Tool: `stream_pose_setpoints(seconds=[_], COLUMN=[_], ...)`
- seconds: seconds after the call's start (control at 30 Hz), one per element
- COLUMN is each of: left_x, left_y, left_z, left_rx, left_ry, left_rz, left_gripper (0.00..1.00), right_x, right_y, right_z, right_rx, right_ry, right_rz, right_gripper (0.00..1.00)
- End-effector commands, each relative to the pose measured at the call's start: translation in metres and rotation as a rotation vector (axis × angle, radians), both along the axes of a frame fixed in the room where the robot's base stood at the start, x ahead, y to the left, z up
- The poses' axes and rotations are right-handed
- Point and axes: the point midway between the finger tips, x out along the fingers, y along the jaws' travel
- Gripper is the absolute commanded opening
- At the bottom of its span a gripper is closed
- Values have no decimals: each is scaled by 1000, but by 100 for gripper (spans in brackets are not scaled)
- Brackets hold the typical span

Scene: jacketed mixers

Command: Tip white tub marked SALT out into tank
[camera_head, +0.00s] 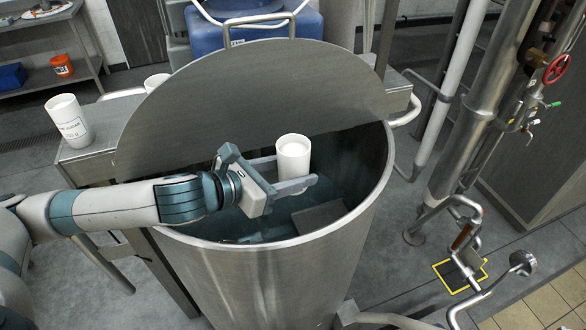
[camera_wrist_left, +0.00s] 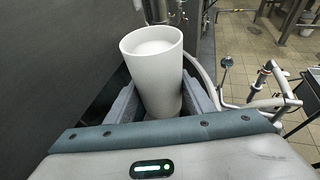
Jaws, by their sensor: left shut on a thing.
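My left gripper (camera_head: 292,173) is shut on a white tub (camera_head: 294,155) and holds it over the open mouth of the steel tank (camera_head: 290,283). The tub is close to upright, and pale contents show inside its top. It also shows in the left wrist view (camera_wrist_left: 153,75) between the two fingers (camera_wrist_left: 155,105). No marking is visible on the side of the tub that I see. The tank's half lid (camera_head: 250,90) stands raised behind the tub. My right gripper is not in view.
Another white tub (camera_head: 69,121) with lettering stands on the side shelf (camera_head: 88,160) at left, and a further white tub (camera_head: 156,82) is partly hidden behind the lid. Pipes with a red valve wheel (camera_head: 557,69) stand at right. A blue container (camera_head: 250,27) is behind the lid.

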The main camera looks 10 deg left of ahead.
Motion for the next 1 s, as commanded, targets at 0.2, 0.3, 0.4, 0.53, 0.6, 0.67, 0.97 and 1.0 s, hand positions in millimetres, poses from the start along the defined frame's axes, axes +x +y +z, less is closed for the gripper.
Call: stream_pose_setpoints(seconds=[0.2,0.3,0.4,0.53,0.6,0.67,0.97,1.0], left_x=[4,7,12,19,23,26,44,46], left_y=[4,9,15,25,30,35,58,61], left_z=[0,-2,-4,-6,-8,-9,-17,-18], left_rx=[47,96,161,262,321,371,618,649], left_ry=[-38,-74,-122,-199,-244,-281,-470,-492], left_rz=[0,1,1,2,2,2,2,2], left_gripper=[17,17,17,17,17,17,17,17], right_x=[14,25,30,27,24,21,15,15], right_y=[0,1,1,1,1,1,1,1], right_z=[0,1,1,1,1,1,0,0], right_rx=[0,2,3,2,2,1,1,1], right_ry=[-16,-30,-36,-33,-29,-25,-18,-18], right_rz=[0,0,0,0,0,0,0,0], right_gripper=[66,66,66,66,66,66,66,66])
